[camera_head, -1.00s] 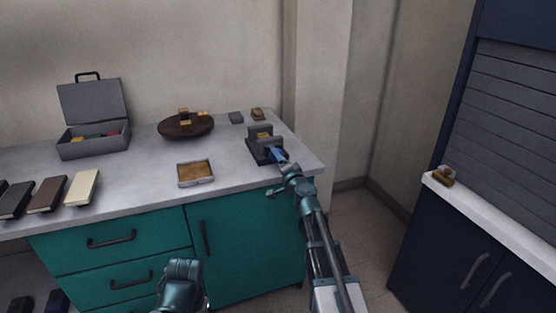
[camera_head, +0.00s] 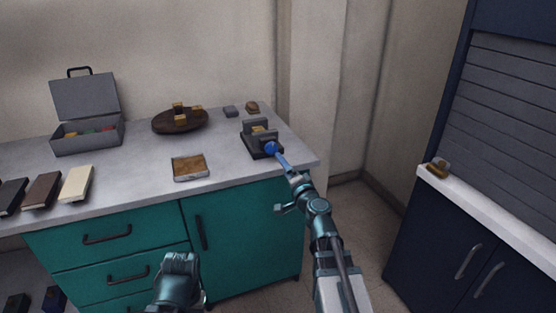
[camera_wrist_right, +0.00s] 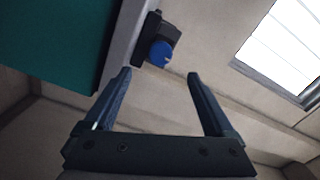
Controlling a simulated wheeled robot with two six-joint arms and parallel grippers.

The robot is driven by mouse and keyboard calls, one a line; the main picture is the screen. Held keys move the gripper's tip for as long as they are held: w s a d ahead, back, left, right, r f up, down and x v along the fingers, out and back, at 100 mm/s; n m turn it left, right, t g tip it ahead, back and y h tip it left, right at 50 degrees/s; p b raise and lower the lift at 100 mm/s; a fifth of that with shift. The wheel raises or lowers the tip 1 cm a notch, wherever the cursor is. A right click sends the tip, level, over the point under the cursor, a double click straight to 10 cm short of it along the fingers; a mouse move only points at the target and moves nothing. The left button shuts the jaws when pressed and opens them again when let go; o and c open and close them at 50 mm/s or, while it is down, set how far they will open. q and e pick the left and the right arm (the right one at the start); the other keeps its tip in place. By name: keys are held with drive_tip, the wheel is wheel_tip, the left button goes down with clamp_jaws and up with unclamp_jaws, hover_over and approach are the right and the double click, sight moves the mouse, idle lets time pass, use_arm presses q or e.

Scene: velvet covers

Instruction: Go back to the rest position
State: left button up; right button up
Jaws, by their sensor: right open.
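My right gripper (camera_head: 282,160) reaches in from the lower right, over the right end of the grey counter. In the right wrist view its two fingers (camera_wrist_right: 157,90) are spread wide with nothing between them. Beyond the fingertips is a dark device with a round blue knob (camera_wrist_right: 160,54). In the head view this dark device (camera_head: 262,146) stands on the counter's right end, its blue knob (camera_head: 271,148) facing the gripper. The fingers look apart from the knob. My left arm shows at the bottom of the head view; its fingers cannot be made out.
The grey counter (camera_head: 130,178) holds an open grey case (camera_head: 87,135), a round brown tray (camera_head: 165,127), a shallow tray (camera_head: 176,178) and several books (camera_head: 77,183) at left. A dark blue cabinet (camera_head: 430,230) with a pale top stands at right. Floor shows between them.

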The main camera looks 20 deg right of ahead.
drive_tip(key=s, duration=0.3)
drive_tip(key=shift+s, duration=0.3)
drive_tip(key=s+a+f+n+g+y, duration=0.2)
drive_tip(key=a+f+n+g+y, duration=0.15)
drive_tip(key=a+f+n, duration=0.35)
drive_tip(key=s+a+f+n+g+y, duration=0.25)
drive_tip(key=a+f+n+g, duration=0.2)
drive_tip(key=a, duration=0.45)
drive_tip(key=s+d+f+n+g+h, duration=0.25)
drive_tip(key=s+f+g+h, duration=0.35)
drive_tip(key=s+f+g, duration=0.5)
drive_tip(key=s+a+r+n+p, duration=0.1)
drive_tip(key=s+a+r+p, duration=0.1)
drive_tip(key=r+p, duration=0.6)
drive_tip(key=s+a+r+n+h+p, duration=0.1)
drive_tip(key=s+a+r+p, duration=0.2)
drive_tip(key=r+p, duration=0.5)
drive_tip(key=s+a+r+n+p, duration=0.1)
drive_tip(key=s+a+r+p, duration=0.1)
drive_tip(key=a+r+p, duration=0.3)
wheel_tip(320, 180, up, 5)
drive_tip(key=p, duration=0.4)
drive_tip(key=shift+s+f+n+t+h, duration=0.2)
drive_tip(key=shift+s+n+t+h, duration=0.1)
drive_tip(key=shift+s+t, duration=0.1)
